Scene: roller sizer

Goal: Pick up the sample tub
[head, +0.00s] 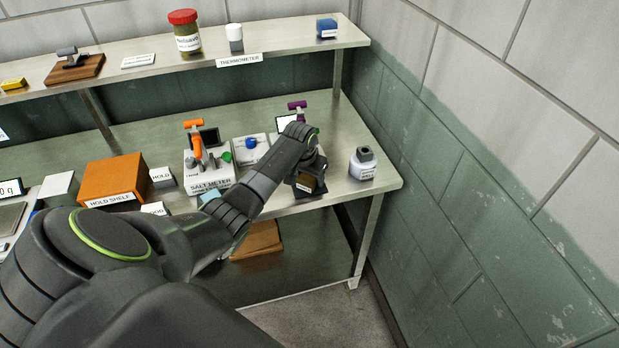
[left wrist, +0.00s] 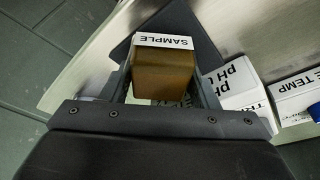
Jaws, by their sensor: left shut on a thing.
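The sample tub (left wrist: 164,72) is a small amber-brown block-shaped tub with a white "SAMPLE" label along its top edge in the left wrist view. My left gripper (left wrist: 165,80) is shut on it, one finger on each side. In the head view my left arm reaches across to the right end of the bench, and the left gripper (head: 308,180) is partly hidden by its own wrist. Behind the tub in the wrist view lies a dark flat surface; I cannot tell whether the tub touches it. My right gripper is in neither view.
The upper shelf (head: 270,62) runs behind, and a wall closes off the right.

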